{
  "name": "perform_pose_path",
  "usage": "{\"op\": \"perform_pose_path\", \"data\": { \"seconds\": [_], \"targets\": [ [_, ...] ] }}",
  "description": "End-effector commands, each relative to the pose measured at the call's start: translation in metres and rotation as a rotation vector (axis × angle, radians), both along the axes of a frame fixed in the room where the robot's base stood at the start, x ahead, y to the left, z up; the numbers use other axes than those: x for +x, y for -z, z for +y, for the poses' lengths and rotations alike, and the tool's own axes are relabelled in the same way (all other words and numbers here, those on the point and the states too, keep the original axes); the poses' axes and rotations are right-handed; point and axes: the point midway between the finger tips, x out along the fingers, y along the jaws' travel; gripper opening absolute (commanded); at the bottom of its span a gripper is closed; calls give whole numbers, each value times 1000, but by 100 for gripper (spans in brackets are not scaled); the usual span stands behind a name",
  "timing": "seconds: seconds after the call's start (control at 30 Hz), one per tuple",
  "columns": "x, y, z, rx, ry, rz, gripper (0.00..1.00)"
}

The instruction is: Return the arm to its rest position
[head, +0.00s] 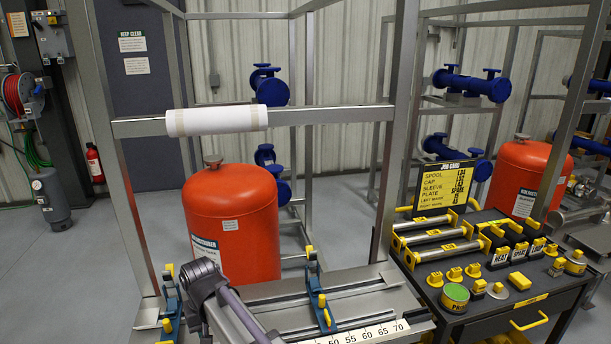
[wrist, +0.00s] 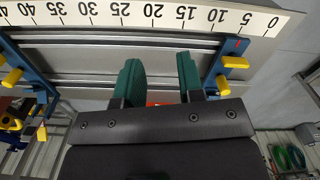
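My gripper (wrist: 160,72) shows in the wrist view with its two green fingers apart and nothing between them. It is open and empty. A rail with a white number scale (wrist: 145,13) lies beyond the fingertips; I see no contact. In the head view my arm is at the bottom, left of centre, in front of the orange tank (head: 233,225). The fingers cannot be made out in the head view.
Blue clamps with yellow knobs (head: 318,290) stand on the rail. A white sleeve (head: 217,120) sits on the frame's crossbar. At right, a black cart (head: 525,318) carries yellow-marked parts and a job card (head: 446,184).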

Motion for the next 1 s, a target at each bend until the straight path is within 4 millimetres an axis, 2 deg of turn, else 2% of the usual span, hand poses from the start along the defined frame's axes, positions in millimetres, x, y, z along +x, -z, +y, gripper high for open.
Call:
{"op": "perform_pose_path", "data": {
  "seconds": [0.03, 0.07, 0.1, 0.17, 0.2, 0.3, 0.4, 0.43, 0.5, 0.6, 1.0],
  "targets": [
    [-4, 0, -59, 0, 25, 0, 35],
    [-3, 0, -89, 0, 39, 0, 35],
    [-3, 0, -129, 0, 61, 0, 35],
    [-7, 0, -188, 0, 108, 0, 35],
    [-13, 0, -227, 0, 146, 0, 35],
    [-34, 0, -318, 0, 271, 0, 35],
    [-54, 0, -387, 0, 419, 0, 35],
    [-56, 0, -403, 0, 457, 0, 35],
    [-56, 0, -427, 1, 520, 0, 35],
    [-53, 0, -442, 1, 556, 0, 35],
    [-52, 0, -442, 1, 557, 0, 35]
  ]
}}
